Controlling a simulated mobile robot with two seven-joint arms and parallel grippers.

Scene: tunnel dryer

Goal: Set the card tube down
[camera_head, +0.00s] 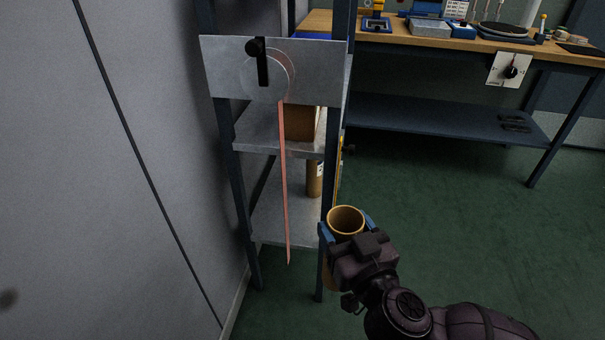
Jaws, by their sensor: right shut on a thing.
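The card tube (345,219) is a tan, hollow cylinder seen with its open end up. My right gripper (347,229) is shut on it, with a blue finger on each side. The tube stands roughly upright in the jaws, above the green floor and just right of the shelf rack's front post. Its lower part is mostly hidden behind my gripper; whether its bottom touches anything cannot be told. My left gripper is not in view.
A metal shelf rack (290,242) stands against the grey wall (110,170). A pink strip (284,180) hangs in front of it. Another brown cylinder (314,178) stands on its lower shelf. A workbench (440,45) is behind. Green floor (450,220) is clear at right.

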